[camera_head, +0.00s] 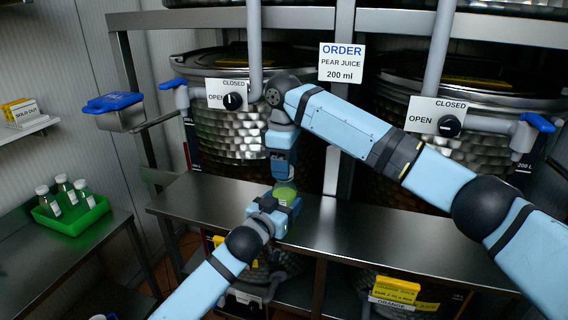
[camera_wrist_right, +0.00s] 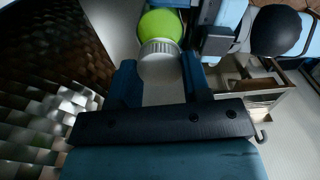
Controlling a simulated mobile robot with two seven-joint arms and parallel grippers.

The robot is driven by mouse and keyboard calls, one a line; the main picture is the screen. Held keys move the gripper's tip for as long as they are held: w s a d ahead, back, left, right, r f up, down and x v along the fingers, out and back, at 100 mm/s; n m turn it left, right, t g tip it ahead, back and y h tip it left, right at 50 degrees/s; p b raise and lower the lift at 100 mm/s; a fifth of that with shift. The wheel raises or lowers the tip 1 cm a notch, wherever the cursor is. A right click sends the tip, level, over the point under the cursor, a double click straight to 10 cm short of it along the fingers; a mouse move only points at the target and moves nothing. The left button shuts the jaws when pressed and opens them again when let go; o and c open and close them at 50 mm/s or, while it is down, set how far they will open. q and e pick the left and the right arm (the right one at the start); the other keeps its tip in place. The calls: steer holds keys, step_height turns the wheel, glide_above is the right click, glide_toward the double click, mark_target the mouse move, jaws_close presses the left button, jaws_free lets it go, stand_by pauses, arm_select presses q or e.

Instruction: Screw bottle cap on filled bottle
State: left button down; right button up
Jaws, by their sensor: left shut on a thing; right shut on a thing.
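The bottle (camera_head: 285,193) holds green juice and stands upright over the steel counter. My left gripper (camera_head: 276,208) is shut on it from the front. My right gripper (camera_head: 285,179) points straight down above the bottle and is shut on the ridged silver-white cap (camera_wrist_right: 160,48). In the right wrist view, the cap sits between the fingertips, in line with the green bottle (camera_wrist_right: 160,22) and against its top end. The cap is hidden in the head view. I cannot tell how far it is screwed on.
A steel counter (camera_head: 190,196) runs below two large juice vats (camera_head: 235,125) with taps. An order sign (camera_head: 341,63) reads pear juice, 200 ml. On the left table, a green tray (camera_head: 75,225) holds several capped bottles. A blue-lidded container (camera_head: 115,108) is at upper left.

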steer(key=m, duration=0.7)
steer(key=shift+a, duration=0.1)
steer(key=m, duration=0.4)
steer(key=shift+m, duration=0.4)
steer(key=m, duration=0.4)
steer(key=shift+m, duration=0.3)
steer(key=m, duration=1.2)
steer(key=shift+m, duration=0.4)
steer(key=m, duration=1)
